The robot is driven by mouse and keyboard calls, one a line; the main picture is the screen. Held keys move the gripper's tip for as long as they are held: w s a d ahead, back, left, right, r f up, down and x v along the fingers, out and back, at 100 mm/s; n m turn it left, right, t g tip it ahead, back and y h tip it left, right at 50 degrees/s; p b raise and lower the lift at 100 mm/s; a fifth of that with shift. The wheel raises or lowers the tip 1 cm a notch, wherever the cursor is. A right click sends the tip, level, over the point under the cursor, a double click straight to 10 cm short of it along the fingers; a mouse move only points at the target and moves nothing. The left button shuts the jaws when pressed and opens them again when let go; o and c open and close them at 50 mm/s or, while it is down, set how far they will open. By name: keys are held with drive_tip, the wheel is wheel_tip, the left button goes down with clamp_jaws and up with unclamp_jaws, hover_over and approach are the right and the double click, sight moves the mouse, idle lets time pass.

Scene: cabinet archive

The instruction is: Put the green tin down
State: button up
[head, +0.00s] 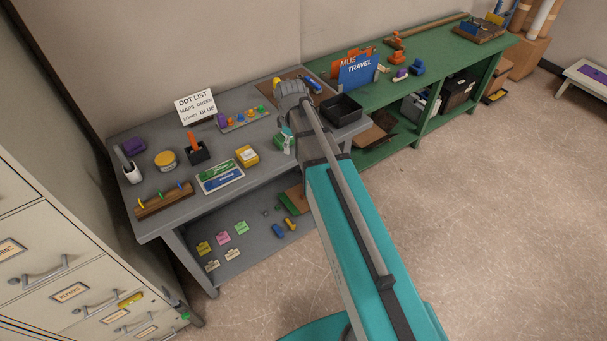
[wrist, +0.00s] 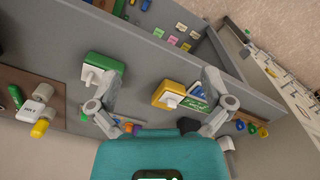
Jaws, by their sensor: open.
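The green tin (wrist: 112,66), with a white label, stands on the grey desk. In the wrist view it is next to the left finger of my gripper (wrist: 158,76). The fingers are spread wide with nothing held between them. Whether the left finger touches the tin I cannot tell. In the head view the green tin (head: 279,139) is near the desk's right part, partly hidden by my gripper.
A yellow tin (head: 247,155) stands left of the green tin; it also shows in the wrist view (wrist: 172,96). A card (head: 220,177) lies beside it. A black tray (head: 342,108) is to the right. Some bare desk lies in front of the tins.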

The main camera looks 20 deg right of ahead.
drive_tip(key=s+m, duration=1)
drive_tip(key=s, duration=0.3)
drive_tip(key=shift+s+a, duration=0.2)
idle(1.1)
